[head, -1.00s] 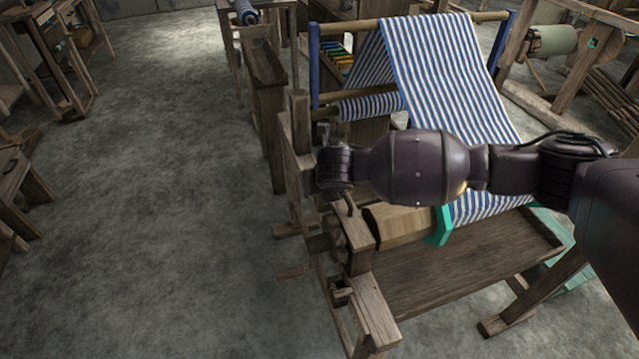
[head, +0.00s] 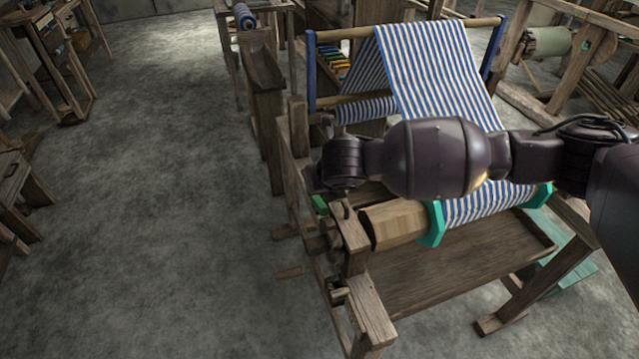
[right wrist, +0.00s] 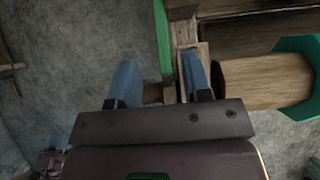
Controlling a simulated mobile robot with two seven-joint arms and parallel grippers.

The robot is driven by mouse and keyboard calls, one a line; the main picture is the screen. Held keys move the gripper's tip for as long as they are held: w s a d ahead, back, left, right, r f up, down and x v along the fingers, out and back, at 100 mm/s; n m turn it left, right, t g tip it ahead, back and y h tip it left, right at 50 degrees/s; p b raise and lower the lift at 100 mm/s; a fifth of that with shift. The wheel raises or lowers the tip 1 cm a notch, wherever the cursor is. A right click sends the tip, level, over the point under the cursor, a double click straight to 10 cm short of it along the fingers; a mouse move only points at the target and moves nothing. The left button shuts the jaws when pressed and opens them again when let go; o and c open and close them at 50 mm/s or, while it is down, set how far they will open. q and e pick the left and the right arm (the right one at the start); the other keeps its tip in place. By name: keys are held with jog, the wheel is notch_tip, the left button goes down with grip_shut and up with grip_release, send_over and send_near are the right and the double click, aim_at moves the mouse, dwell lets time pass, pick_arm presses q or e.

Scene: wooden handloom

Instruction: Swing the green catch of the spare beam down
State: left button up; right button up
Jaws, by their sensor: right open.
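A green catch shows as a small green piece (head: 320,204) at the left side of the loom frame in the head view, partly behind my right wrist. In the right wrist view a long green bar (right wrist: 163,38) stands just beyond my fingertips, beside a wooden post. My right gripper (right wrist: 160,75) is open with nothing between its blue fingers; the bar lies ahead of the gap, apparently not gripped. In the head view its fingers are hidden by my wrist. What seems to be my left gripper (right wrist: 52,148) shows small at the lower left of the right wrist view.
A wooden beam (head: 395,224) with teal end flanges (head: 433,224) carries striped cloth (head: 440,70) right of my gripper. Wooden loom posts (head: 350,228) stand close by. A blue-wound roller (head: 244,16) sits at the back.

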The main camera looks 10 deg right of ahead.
jog(key=v, duration=0.3)
jog(key=shift+s+r, duration=0.15)
jog(key=shift+r, duration=0.05)
dwell(0.3)
